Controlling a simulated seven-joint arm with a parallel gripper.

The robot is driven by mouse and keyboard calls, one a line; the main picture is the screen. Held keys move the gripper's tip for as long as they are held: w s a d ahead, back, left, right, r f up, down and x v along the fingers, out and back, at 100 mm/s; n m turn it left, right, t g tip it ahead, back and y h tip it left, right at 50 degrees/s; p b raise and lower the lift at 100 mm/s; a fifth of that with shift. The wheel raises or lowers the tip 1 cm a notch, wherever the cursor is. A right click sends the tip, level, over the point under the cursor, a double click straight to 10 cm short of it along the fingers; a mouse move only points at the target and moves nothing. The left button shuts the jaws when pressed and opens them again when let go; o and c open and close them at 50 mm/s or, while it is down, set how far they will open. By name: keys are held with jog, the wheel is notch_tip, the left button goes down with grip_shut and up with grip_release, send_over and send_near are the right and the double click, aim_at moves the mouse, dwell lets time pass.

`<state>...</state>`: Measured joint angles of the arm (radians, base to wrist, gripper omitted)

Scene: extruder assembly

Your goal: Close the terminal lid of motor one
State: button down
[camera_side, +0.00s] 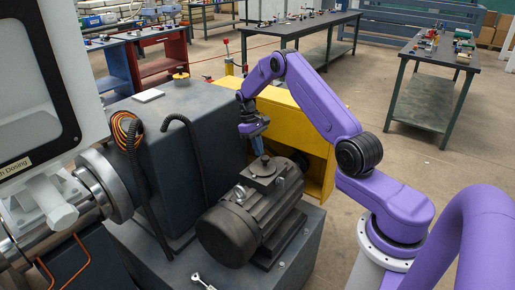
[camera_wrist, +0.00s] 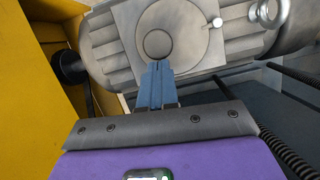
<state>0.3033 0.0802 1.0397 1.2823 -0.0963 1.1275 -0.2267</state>
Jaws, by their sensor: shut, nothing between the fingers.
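Motor one, a dark grey ribbed motor (camera_side: 252,213), stands on a grey base in the side view. It also shows as a grey finned body (camera_wrist: 110,52) across the top of the wrist view. On its top is a flat terminal plate with a round lid (camera_side: 261,168); in the wrist view the round lid (camera_wrist: 185,40) has a ring near its middle and a small light knob at its right. My gripper (camera_side: 262,154) points down just above the lid. Its blue fingers (camera_wrist: 158,66) are shut and empty, with tips by the ring. I cannot tell whether they touch it.
A yellow cabinet (camera_side: 290,118) stands behind the motor, and a large grey block (camera_side: 185,125) is at its left. Black hoses (camera_side: 188,150) rise beside the motor. A wrench-like tool (camera_side: 203,282) lies on the base in front. Workbenches stand far back.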

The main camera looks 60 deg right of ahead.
jog(key=shift+s+d+m, duration=0.1)
jog(key=shift+s+m, duration=0.2)
jog(key=shift+s, duration=0.15)
